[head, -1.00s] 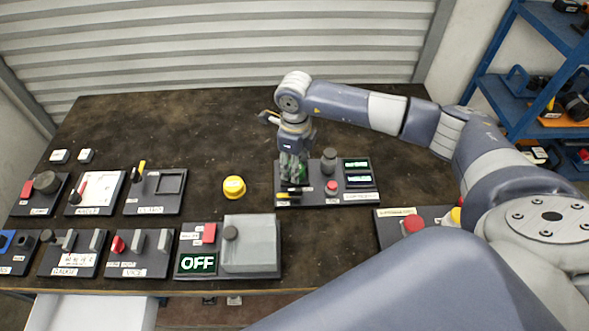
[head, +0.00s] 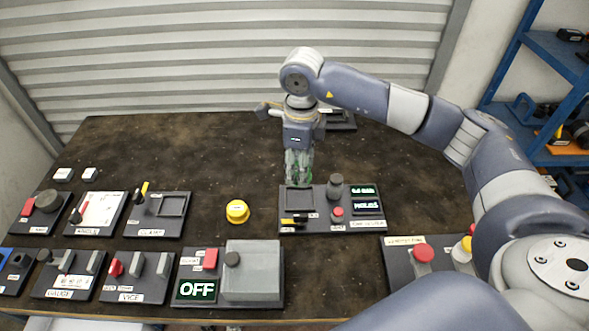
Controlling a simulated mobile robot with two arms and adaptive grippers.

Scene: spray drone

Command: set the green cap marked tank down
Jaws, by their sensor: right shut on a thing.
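My right gripper (head: 298,176) is shut on the green cap, over the back left of a dark panel (head: 362,218). Only a little green (head: 305,178) shows between its fingers, so the cap's marking is not readable. The fingertips are just behind and above a square recess (head: 299,200) in the panel. I cannot tell whether the cap touches anything. A yellow cap (head: 237,211) sits on the table to the left of the panel. My left gripper is not in view.
The panel also has a dark knob (head: 336,182), a red button (head: 338,212) and lit green displays (head: 363,191). Several switch panels stand at the left, one showing OFF (head: 196,290). A panel with a red button (head: 423,254) is at right. The table's middle back (head: 200,150) is clear.

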